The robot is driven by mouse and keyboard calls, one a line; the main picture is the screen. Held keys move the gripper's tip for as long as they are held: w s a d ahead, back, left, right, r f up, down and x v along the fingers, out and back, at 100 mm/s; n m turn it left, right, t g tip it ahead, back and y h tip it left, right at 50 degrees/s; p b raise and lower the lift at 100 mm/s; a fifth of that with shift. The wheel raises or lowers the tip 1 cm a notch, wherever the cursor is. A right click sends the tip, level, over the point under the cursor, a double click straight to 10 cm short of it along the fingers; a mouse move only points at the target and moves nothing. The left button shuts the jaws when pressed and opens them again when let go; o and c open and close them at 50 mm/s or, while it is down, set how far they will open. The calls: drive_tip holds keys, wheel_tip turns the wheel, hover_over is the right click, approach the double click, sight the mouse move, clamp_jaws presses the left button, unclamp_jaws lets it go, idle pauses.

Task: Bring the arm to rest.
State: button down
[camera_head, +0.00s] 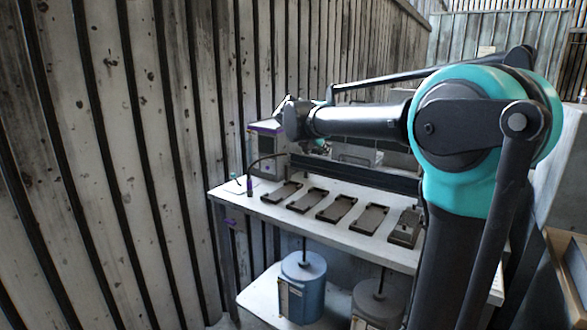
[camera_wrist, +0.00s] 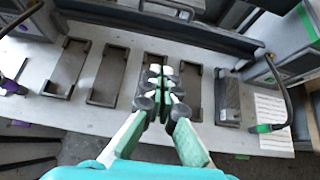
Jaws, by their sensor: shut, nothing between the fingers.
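My arm (camera_head: 360,120) reaches from the right over the white workbench (camera_head: 350,235) in the head view. In that view the arm's end is near the back of the bench and my gripper's fingers cannot be made out. In the wrist view my gripper (camera_wrist: 162,82) is shut and empty, its green fingers together above the bench. Below and around the fingers lie several dark rectangular trays, one (camera_wrist: 108,76) to the left of the fingers and one (camera_wrist: 66,68) farther left.
A dark block (camera_wrist: 227,98) and a white sheet (camera_wrist: 268,115) lie on the bench. A grey box unit (camera_head: 264,150) stands at its back left. A blue canister (camera_head: 303,285) and a grey canister (camera_head: 378,303) are on the lower shelf. A slatted wall (camera_head: 130,150) closes the left side.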

drive_tip(key=s+d+f+m+g+y, duration=0.15)
drive_tip(key=s+d+f+m, duration=0.25)
drive_tip(key=s+f+m, duration=0.5)
drive_tip(key=s+d+f+m+g+y, duration=0.1)
drive_tip(key=s+d+f+m+g, duration=0.1)
drive_tip(key=s+d+f+m, duration=0.6)
drive_tip(key=s+a+f+m+y, duration=0.1)
drive_tip(key=s+a+f+m, duration=0.1)
drive_tip(key=s+f+m, duration=0.4)
drive_tip(key=s+a+f+m+g+y, duration=0.1)
drive_tip(key=s+f+m+y, duration=0.1)
drive_tip(key=s+f+m, duration=0.4)
drive_tip(key=s+f, duration=0.5)
drive_tip(key=s, duration=0.1)
drive_tip(key=shift+s+a+f, duration=0.2)
drive_tip(key=shift+s+a, duration=0.05)
drive_tip(key=shift+a, duration=0.15)
